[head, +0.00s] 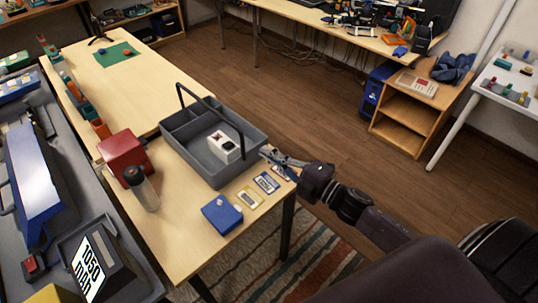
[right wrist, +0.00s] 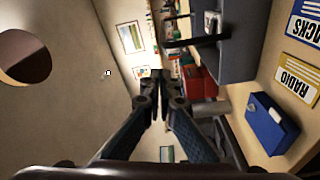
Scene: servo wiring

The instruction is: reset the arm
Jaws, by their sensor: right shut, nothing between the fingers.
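My right gripper (head: 272,156) is at the near right side of the table, beside the right end of the grey tote (head: 196,170). In the right wrist view its fingers (right wrist: 154,78) are together at the tips with nothing between them. The right arm reaches in from the lower right in the head view. My left gripper is not in the head view.
The grey tote with a black handle holds a white box (head: 224,146). Open floor (head: 310,115) lies beyond the gripper.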

